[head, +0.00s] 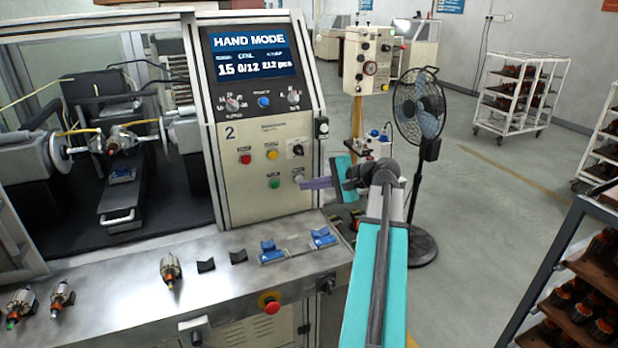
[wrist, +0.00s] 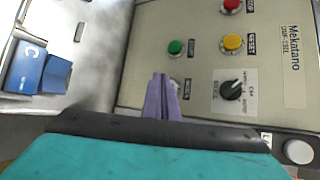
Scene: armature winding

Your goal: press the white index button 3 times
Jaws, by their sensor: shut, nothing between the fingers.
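The white index button (head: 298,179) is low on the control panel, right of the green button (head: 274,183) and below a black rotary knob (head: 297,149). My gripper (head: 304,183) is shut and empty, its purple fingers pointing at the white button from the right. The tips are at or just in front of it; I cannot tell whether they touch. In the wrist view my gripper's fingertips (wrist: 161,77) mostly hide the button. The panel screen (head: 252,55) reads HAND MODE, with 15 and 0/12 below.
A red button (head: 245,159) and a yellow button (head: 272,155) sit nearby on the panel. A standing fan (head: 419,105) is behind my arm.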

